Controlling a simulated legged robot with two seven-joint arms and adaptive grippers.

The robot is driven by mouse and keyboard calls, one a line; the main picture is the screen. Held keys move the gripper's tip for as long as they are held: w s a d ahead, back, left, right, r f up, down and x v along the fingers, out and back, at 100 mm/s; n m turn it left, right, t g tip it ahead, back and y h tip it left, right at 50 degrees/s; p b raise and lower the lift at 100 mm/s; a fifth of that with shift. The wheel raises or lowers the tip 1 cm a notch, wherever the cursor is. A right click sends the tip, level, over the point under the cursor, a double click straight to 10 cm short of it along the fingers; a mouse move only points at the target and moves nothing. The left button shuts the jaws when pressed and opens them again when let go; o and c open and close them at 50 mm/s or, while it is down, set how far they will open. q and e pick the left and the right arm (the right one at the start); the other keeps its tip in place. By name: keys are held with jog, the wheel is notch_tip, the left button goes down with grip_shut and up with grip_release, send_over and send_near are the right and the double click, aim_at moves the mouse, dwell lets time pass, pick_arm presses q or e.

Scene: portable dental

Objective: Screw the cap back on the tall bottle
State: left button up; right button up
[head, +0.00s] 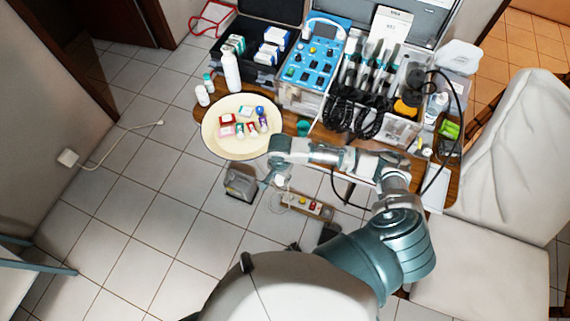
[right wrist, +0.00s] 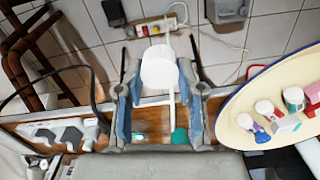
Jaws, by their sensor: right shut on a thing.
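The tall white bottle (head: 232,72) stands upright at the left of the table, behind the cream round tray. Its top is too small to tell whether a cap is on it. My right gripper (head: 274,178) is over the table's front edge, just right of the tray and well in front of the bottle. In the right wrist view, its blue-padded fingers flank a white rounded piece (right wrist: 159,73), which looks like the cap. The gripper is shut on it. The bottle is not seen in the right wrist view. My left gripper is not in view.
The cream tray (head: 214,146) holds several small bottles and boxes. A small white bottle (head: 202,96) stands left of the tall one. An open black case (head: 264,76), a blue-panelled unit (head: 318,62) and cabled handpieces (head: 380,75) crowd the table. A power strip (head: 306,204) lies below.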

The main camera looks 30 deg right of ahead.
jog(key=shift+s+a, duration=0.15)
jog(key=shift+s, duration=0.05)
dwell(0.3)
jog(key=w+r+n, duration=0.4)
jog(key=r+n, duration=0.1)
jog(key=r, duration=0.3)
jog(key=w+r+n, duration=0.4)
jog(key=r+n, duration=0.2)
jog(key=r, duration=0.2)
jog(key=shift+d+r+n, duration=0.25)
jog(key=shift+d+n, duration=0.05)
jog(key=shift+d, duration=0.15)
jog(key=shift+w, duration=0.1)
